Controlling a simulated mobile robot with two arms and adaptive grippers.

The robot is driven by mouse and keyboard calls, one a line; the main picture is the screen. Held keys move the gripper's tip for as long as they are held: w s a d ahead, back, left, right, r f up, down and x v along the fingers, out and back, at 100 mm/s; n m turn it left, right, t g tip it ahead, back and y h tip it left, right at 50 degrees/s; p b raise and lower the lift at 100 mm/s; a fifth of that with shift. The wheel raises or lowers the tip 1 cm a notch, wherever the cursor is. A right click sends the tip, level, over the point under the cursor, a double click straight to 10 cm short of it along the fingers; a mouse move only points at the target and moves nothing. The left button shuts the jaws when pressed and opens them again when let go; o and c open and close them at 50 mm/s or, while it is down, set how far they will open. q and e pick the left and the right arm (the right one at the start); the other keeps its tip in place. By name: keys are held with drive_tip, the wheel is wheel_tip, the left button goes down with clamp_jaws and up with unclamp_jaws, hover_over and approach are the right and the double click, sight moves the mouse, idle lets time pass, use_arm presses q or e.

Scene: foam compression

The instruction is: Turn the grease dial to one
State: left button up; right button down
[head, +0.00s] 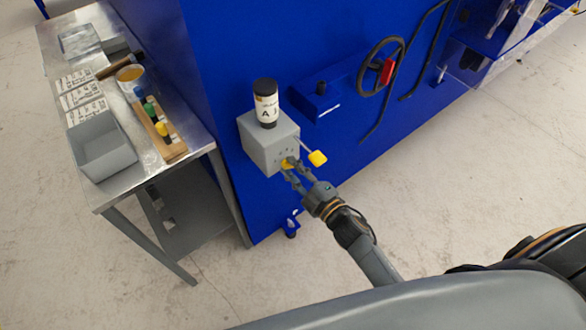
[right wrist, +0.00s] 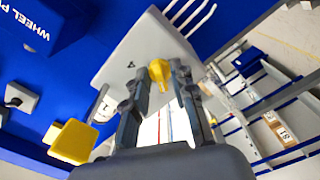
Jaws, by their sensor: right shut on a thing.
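The grey grease box (head: 262,148) is fixed to the side of the blue machine. A black-capped cartridge (head: 266,104) marked "A" stands on top of it. The small yellow dial (head: 287,164) sits on the box's front face and also shows in the right wrist view (right wrist: 159,70). My right gripper (head: 291,171) is shut on the dial, with one finger on each side in the right wrist view (right wrist: 158,80). Small marks show around the dial, but I cannot read its setting. A lever with a yellow handle (head: 317,158) sticks out beside the dial. My left gripper is out of view.
A metal table (head: 104,195) at left holds a grey bin (head: 103,153), labelled sheets, a tape roll and a wooden block with coloured pieces. A black handwheel (head: 371,55) is on the blue machine (head: 225,60) at upper right. The floor in front is clear.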

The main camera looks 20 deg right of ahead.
drive_tip(key=c, duration=1.4)
unclamp_jaws()
drive_tip(key=shift+c, duration=0.2)
drive_tip(key=v, duration=1.2)
